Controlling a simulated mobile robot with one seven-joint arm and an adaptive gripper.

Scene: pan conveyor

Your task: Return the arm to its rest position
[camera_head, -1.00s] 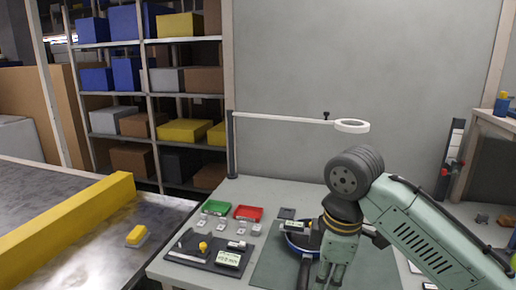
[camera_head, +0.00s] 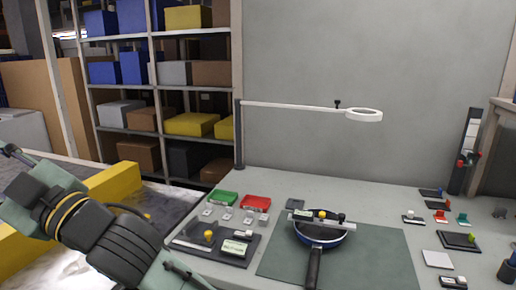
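My arm reaches up from the bottom edge to the far left of the view. My gripper (camera_head: 14,160) is at the left edge, over the yellow-railed conveyor side and well away from the workbench. Only a part of it shows, pointing up and left, and its fingers are too unclear to tell open from shut. I see nothing clearly held in it. A blue frying pan (camera_head: 322,241) sits on the dark green mat (camera_head: 383,254), its black handle toward me. A gauge-like bar with a yellow knob (camera_head: 322,214) lies across the pan's rim.
The workbench (camera_head: 382,191) holds a green bin (camera_head: 222,198), a red bin (camera_head: 257,202) and a dark fixture plate (camera_head: 216,248). A ring lamp (camera_head: 364,115) overhangs the bench. Several small tools lie at right. The yellow rail (camera_head: 113,183) is behind my arm.

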